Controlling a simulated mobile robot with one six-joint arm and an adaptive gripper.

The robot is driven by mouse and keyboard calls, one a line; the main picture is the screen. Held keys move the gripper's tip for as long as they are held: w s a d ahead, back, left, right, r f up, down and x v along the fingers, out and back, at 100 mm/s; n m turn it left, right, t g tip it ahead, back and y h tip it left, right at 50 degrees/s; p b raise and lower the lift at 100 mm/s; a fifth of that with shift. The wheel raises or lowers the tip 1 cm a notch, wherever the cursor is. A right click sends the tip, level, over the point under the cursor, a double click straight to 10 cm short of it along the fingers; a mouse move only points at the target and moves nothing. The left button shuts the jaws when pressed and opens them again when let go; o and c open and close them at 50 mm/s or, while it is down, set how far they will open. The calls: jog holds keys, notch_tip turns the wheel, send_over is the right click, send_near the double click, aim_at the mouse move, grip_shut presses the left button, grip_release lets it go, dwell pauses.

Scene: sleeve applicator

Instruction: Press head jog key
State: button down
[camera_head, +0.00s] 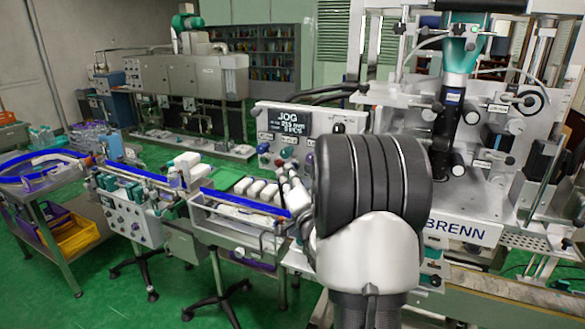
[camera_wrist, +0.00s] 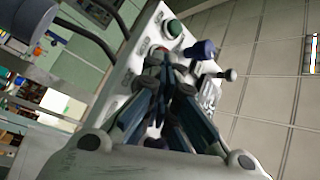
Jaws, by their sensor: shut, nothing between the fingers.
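The control panel (camera_head: 318,123) with a lit display reading JOG (camera_head: 289,121) stands at the centre of the head view, with a row of coloured buttons and knobs below the display. Contact cannot be told, and the fingers cover part of the panel. Which control is the head jog key cannot be read.
My arm blocks the area right of the panel in the head view. The labelling machine (camera_head: 465,230) stands at the right. A conveyor with blue rails (camera_head: 245,202) and white items runs left of the panel.

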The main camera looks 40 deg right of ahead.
jog(key=shift+a, duration=0.1)
jog(key=shift+s+a+b, duration=0.35)
jog(key=shift+a+b, duration=0.05)
jog(key=shift+a, duration=0.2)
jog(key=shift+s+a+b, duration=0.3)
jog(key=shift+a, duration=0.5)
jog(key=shift+s+a+b, duration=0.35)
jog(key=shift+a, duration=0.4)
jog(key=shift+s+a+b, duration=0.3)
jog(key=shift+a, duration=0.5)
